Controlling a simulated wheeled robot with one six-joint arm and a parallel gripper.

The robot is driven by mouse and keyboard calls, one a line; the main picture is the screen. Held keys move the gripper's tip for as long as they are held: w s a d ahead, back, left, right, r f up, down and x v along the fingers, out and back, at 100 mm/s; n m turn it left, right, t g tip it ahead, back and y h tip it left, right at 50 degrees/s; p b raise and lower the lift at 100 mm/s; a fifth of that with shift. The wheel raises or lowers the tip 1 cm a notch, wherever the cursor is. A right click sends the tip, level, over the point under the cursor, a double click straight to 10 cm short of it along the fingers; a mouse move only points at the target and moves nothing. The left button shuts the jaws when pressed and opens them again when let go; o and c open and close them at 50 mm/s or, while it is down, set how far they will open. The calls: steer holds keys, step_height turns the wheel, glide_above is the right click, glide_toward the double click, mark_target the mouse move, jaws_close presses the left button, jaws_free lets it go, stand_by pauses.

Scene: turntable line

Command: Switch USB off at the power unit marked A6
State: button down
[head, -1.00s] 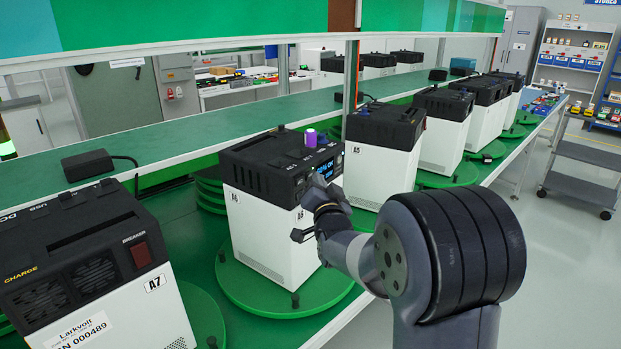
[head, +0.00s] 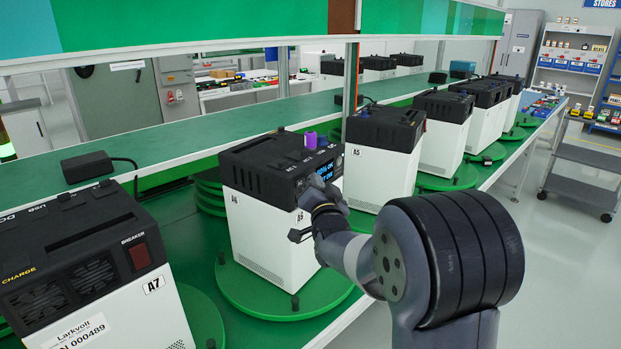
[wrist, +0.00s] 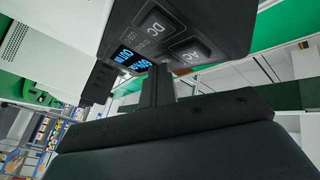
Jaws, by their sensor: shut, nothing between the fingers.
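The power unit marked A6 (head: 268,240), a white box with a black top, stands on a round green turntable (head: 250,297). A small purple item (head: 310,139) stands on its top. Its lit blue display (head: 322,166) faces the aisle side. My gripper (head: 318,183) is shut and empty, close to the display-side upper edge. In the wrist view, my shut gripper (wrist: 160,86) is just below the unit's DC button (wrist: 155,26) and AC button (wrist: 190,51). The display (wrist: 133,60) is beside them.
Unit A7 (head: 90,285) stands at the near left, and unit A5 (head: 380,175) just beyond A6. More units line the bench behind A5. A green shelf (head: 200,132) runs along the back. The aisle at right is clear up to a grey cart (head: 580,170).

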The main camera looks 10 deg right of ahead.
steer(key=shift+s, duration=0.1)
steer(key=shift+s+d+b, duration=0.45)
steer(key=shift+d+b, duration=0.1)
steer(key=shift+b, duration=0.15)
steer(key=s+d+b, duration=0.2)
steer(key=s+d, duration=0.1)
steer(key=shift+s+d+b, duration=0.25)
steer(key=shift+d+b, duration=0.05)
steer(key=shift+d, duration=0.05)
steer(key=shift+w+a, duration=0.1)
steer(key=shift+a, duration=0.05)
stand_by(0.6)
steer(key=p, duration=0.1)
steer(key=w+p, duration=0.1)
steer(key=p, duration=0.1)
steer(key=shift+a+r, duration=0.2)
steer(key=shift+a, duration=0.15)
